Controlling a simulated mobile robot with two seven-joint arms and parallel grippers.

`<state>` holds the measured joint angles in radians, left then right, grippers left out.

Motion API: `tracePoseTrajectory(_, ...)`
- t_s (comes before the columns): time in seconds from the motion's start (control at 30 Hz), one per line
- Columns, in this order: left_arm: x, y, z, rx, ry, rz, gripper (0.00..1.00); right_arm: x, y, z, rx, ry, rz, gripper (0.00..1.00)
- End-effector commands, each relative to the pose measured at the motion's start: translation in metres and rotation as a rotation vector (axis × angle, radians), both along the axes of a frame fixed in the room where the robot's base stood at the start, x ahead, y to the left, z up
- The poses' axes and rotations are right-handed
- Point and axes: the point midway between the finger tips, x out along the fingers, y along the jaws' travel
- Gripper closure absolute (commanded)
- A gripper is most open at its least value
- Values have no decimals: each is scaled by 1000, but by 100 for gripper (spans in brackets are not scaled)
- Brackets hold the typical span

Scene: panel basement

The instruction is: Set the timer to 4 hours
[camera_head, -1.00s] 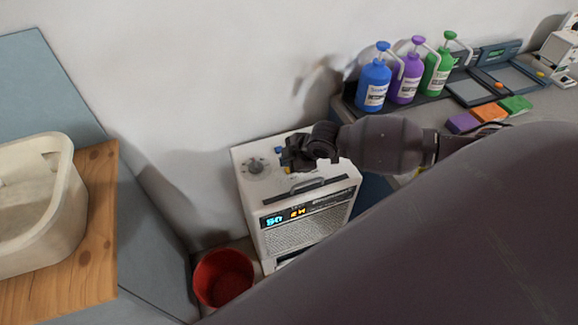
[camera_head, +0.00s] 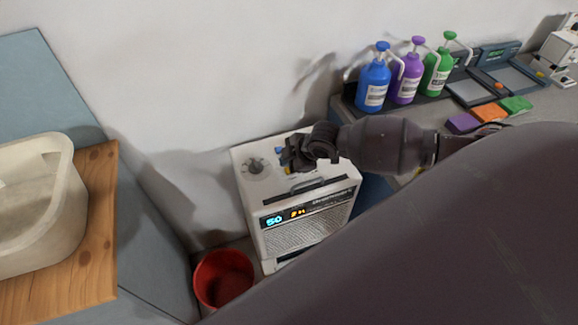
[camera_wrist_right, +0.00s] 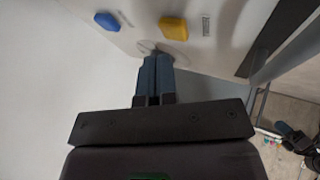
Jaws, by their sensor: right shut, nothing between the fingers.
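A white boxy appliance (camera_head: 310,239) stands low against the wall. Its front display (camera_head: 284,217) shows a cyan 50 and small orange characters ending in what looks like an H; the first orange character is unclear. My left gripper is out of view.
A red bucket (camera_head: 222,278) stands left of the appliance. A pale basin (camera_head: 38,222) sits on a wooden top at left. Blue (camera_head: 373,80), purple (camera_head: 405,78) and green (camera_head: 437,72) pump bottles stand on the right-hand counter beside coloured blocks (camera_head: 489,113).

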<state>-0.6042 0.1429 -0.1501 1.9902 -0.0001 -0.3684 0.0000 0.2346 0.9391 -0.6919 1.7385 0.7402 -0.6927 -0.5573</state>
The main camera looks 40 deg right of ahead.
Motion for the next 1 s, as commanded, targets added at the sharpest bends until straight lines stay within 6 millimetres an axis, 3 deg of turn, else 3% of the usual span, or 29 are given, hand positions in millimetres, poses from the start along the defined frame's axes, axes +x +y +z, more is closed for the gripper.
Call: tracePoseTrajectory(1.0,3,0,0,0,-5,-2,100,0,0,-7,0,0,0,100)
